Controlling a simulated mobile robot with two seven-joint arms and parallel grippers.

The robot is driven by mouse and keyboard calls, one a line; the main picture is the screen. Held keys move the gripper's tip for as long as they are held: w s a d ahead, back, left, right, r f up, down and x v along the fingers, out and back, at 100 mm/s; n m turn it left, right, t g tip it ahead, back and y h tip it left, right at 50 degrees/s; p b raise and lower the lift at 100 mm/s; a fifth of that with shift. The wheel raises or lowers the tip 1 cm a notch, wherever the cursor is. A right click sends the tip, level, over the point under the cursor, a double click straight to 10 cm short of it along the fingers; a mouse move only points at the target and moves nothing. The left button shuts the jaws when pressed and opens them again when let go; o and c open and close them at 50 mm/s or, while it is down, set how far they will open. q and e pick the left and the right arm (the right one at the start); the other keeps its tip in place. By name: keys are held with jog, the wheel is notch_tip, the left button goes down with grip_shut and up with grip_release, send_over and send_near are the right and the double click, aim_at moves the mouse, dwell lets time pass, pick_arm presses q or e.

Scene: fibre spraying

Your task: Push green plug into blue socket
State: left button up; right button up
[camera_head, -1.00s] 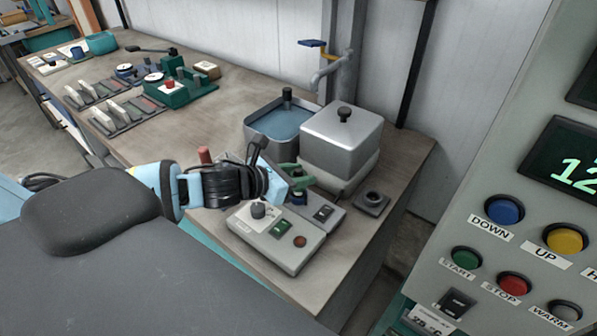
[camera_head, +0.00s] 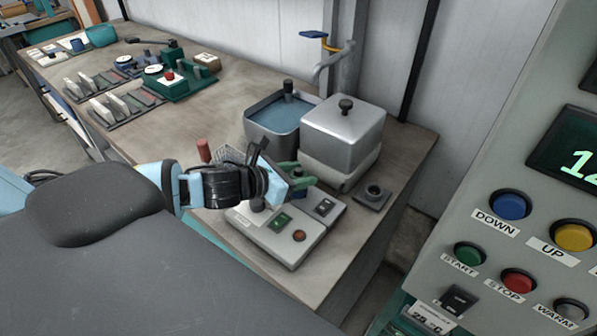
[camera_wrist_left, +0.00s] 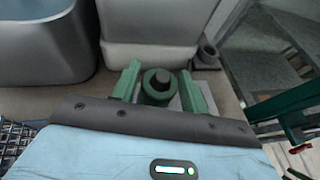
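The green plug (camera_wrist_left: 157,88), with a dark round top, stands upright between the two green fingers of my left gripper (camera_wrist_left: 160,84) in the left wrist view. The fingers are close on both sides of it; I cannot tell whether they touch it. In the head view my left gripper (camera_head: 294,178) is at the plug, just behind the grey control box. I cannot tell how deep the plug sits. My right gripper is not in view.
A lidded metal box (camera_head: 341,130) and an open water tank (camera_head: 277,130) stand just behind the gripper. The grey control box (camera_head: 275,235) is in front, and a small dark socket (camera_head: 373,193) is to the right. A large button panel (camera_head: 490,240) fills the right side.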

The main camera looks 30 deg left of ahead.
aim_at(294, 174)
pick_arm(q)
jog(key=o, duration=0.3)
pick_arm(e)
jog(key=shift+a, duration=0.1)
pick_arm(q)
jog(key=shift+s+a, duration=0.1)
jog(key=shift+s, duration=0.05)
jog(key=v, duration=0.5)
jog(key=shift+s+r+p, duration=0.2)
jog(key=shift+r+p, duration=0.05)
jog(key=shift+p, duration=0.1)
jog(key=shift+p+v, duration=0.3)
jog(key=shift+v, duration=0.6)
jog(key=shift+s, duration=0.1)
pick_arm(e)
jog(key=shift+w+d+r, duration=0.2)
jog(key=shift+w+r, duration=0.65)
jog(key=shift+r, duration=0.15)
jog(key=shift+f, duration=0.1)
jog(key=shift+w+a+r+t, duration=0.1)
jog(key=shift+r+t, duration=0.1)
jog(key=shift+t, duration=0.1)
